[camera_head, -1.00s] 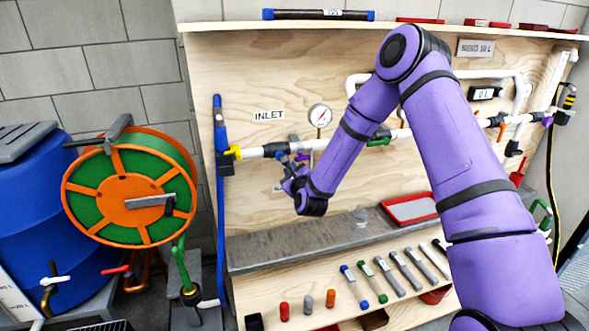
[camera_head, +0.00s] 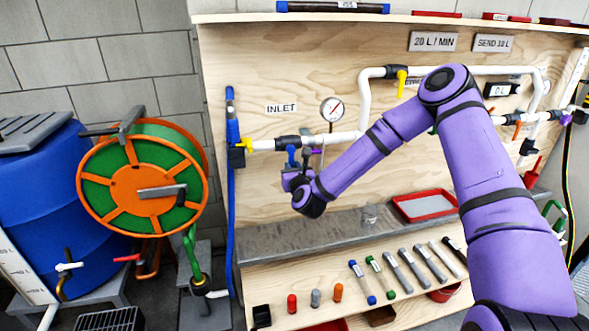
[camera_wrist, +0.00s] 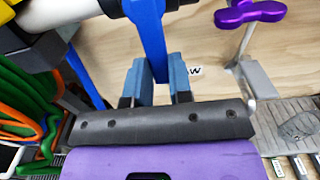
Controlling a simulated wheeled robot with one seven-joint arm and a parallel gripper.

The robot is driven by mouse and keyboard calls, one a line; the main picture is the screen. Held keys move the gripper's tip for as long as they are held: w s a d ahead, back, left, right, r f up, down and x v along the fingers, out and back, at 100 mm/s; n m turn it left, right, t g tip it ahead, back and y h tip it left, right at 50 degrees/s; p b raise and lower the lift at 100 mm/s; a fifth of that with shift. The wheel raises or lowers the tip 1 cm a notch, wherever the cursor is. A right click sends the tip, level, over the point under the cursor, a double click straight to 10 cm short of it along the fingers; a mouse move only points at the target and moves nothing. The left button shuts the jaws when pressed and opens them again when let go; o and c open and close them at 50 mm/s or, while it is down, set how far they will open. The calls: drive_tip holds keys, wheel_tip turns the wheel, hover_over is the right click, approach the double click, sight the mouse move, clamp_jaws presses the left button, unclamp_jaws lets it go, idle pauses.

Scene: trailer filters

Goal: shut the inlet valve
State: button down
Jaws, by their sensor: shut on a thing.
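The white inlet pipe runs along the plywood board, under the INLET label (camera_head: 282,108). A black valve body (camera_head: 288,142) sits on it, with a blue lever (camera_head: 291,154) pointing down. In the wrist view the blue lever (camera_wrist: 150,45) comes down between the two blue-grey fingers of my gripper (camera_wrist: 159,88). My gripper (camera_head: 294,173) is shut on the lever's lower part, below the pipe in the head view.
A purple handle (camera_wrist: 250,12) is close to the right of my gripper. A pressure gauge (camera_head: 332,109) stands above the pipe. A grey ledge (camera_head: 290,232) with a red tray (camera_head: 400,208) lies below. The orange hose reel (camera_head: 128,181) is at the left.

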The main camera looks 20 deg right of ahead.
idle(0.4)
drive_tip(key=c, duration=1)
unclamp_jaws()
drive_tip(key=shift+s, duration=0.1)
drive_tip(key=s, duration=1)
drive_tip(key=shift+s, duration=0.35)
